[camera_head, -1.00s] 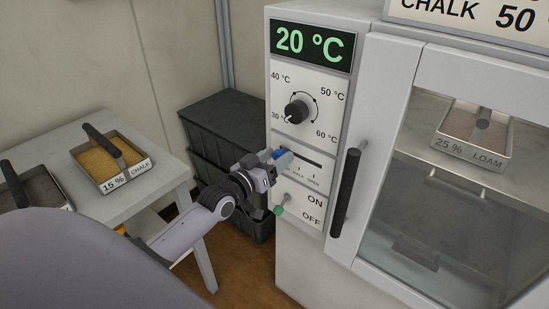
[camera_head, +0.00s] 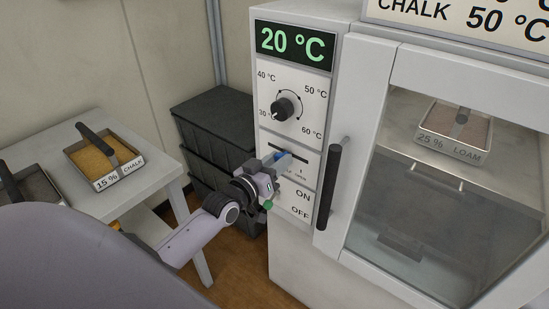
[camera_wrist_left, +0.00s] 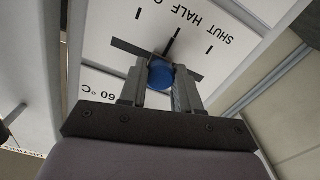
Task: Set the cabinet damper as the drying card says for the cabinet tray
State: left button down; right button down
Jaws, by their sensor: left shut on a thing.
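The damper slider's blue knob (camera_head: 283,160) sits in a dark slot on the cabinet's (camera_head: 292,178) front panel. My left gripper (camera_head: 274,167) is shut on this knob. In the left wrist view the panel appears upside down, with the marks SHUT, HALF and a cut-off third label. There the blue knob (camera_wrist_left: 160,75) is between my fingers, near the HALF mark around the slot's middle. The drying card (camera_head: 465,22) is cut off at the top; only CHALK 50 °C is readable. The cabinet tray (camera_head: 455,135) is labelled 25 % LOAM, behind the glass. My right gripper is not in view.
Above the slider are a dial (camera_head: 287,107) and a 20 °C display (camera_head: 291,42). A green-tipped switch (camera_head: 267,205) is just below my gripper. A black door handle (camera_head: 328,187) stands close on the right. A 15 % CHALK tray (camera_head: 120,172) sits on the side table.

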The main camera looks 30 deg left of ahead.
pick_arm(q)
jog(key=c, duration=0.8)
grip_release()
jog(key=shift+a, duration=0.1)
jog(key=shift+s, duration=0.1)
jog(key=shift+s+a, duration=0.15)
jog(key=shift+s, duration=1.6)
jog(key=shift+s+a, duration=0.15)
jog(key=shift+s, duration=1.6)
jog(key=s+d+f+m+g, duration=0.1)
jog(key=s+d+f+g, duration=0.1)
jog(key=s+d+f, duration=0.2)
jog(key=s+d+f+m+g, duration=0.2)
jog(key=s+d+f+g, duration=0.1)
jog(key=s+f, duration=0.4)
jog(key=s+d+f+m+g, duration=0.1)
jog(key=s+d+f+g, duration=0.1)
jog(key=s+d+f, duration=0.3)
jog(key=shift+s+d+f+g+h, duration=0.2)
jog(key=shift+s+f, duration=0.2)
jog(key=shift+s, duration=0.25)
jog(key=shift+s+d+f+g+h, duration=0.15)
jog(key=shift+s+f, duration=0.25)
jog(key=shift+s, duration=0.2)
